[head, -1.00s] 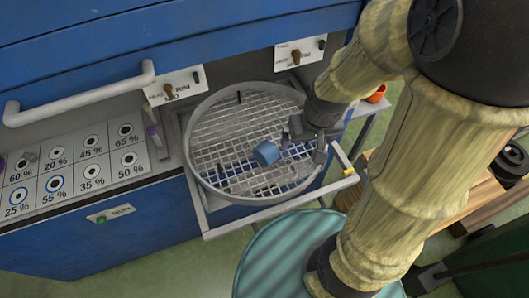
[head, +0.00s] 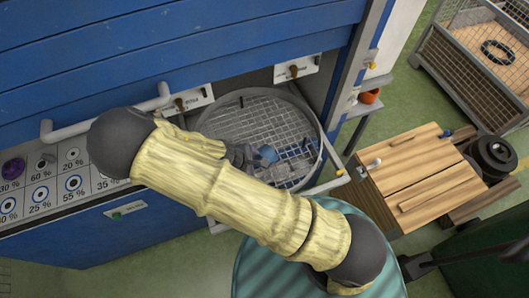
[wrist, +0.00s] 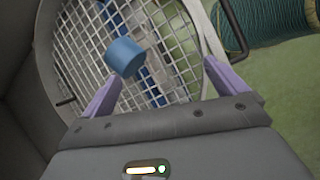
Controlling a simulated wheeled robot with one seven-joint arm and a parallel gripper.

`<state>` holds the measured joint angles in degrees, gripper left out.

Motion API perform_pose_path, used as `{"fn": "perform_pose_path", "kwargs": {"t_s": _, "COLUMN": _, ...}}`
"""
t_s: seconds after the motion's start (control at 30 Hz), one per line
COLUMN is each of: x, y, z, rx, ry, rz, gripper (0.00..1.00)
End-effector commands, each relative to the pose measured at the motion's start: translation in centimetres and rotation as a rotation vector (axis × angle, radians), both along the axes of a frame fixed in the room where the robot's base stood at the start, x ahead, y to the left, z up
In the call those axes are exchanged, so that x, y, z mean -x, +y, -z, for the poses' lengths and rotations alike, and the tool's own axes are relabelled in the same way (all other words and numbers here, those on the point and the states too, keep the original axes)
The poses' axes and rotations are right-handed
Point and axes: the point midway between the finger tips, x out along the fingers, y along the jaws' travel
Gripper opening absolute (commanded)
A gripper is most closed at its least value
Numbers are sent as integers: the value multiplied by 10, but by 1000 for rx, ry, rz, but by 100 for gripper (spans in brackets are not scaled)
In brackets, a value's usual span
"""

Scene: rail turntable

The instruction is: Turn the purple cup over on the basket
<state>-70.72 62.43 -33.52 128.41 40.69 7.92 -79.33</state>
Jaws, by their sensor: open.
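A round purple thing with a dark middle (head: 12,168), which looks like the purple cup seen from above, stands on the percent-marked panel at the far left of the head view. The basket (head: 203,124) is a round grey wire-mesh one with a solid rim; it also fills much of the wrist view (wrist: 80,45). My gripper (head: 245,157) is over the basket, partly hidden by my arm. In the wrist view, its lavender fingers (wrist: 163,92) are wide apart with nothing between them. A blue cylinder (wrist: 125,57) is beyond the fingertips, over the mesh; it also shows in the head view (head: 268,153).
A blue cabinet with a white handle (head: 105,120) rises behind the basket. An orange pot (head: 369,97) stands right of it. A wooden box (head: 415,165) and a wire crate (head: 475,60) are on the right. A ribbed teal round thing (head: 255,265) is in front.

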Motion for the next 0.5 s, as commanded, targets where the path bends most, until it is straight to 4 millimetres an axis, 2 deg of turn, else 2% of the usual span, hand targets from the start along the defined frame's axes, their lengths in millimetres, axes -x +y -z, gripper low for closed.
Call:
{"fn": "perform_pose_path", "kwargs": {"t_s": 0.1, "x": -3, "y": 11, "z": -3, "rx": 119, "ry": -27, "rz": -214, "gripper": 97}}
{"fn": "perform_pose_path", "kwargs": {"t_s": 0.3, "x": -13, "y": 32, "z": -7, "rx": 288, "ry": -82, "rz": -518, "gripper": 97}}
{"fn": "perform_pose_path", "kwargs": {"t_s": 0.5, "x": -17, "y": 41, "z": -8, "rx": 349, "ry": -104, "rz": -622, "gripper": 97}}
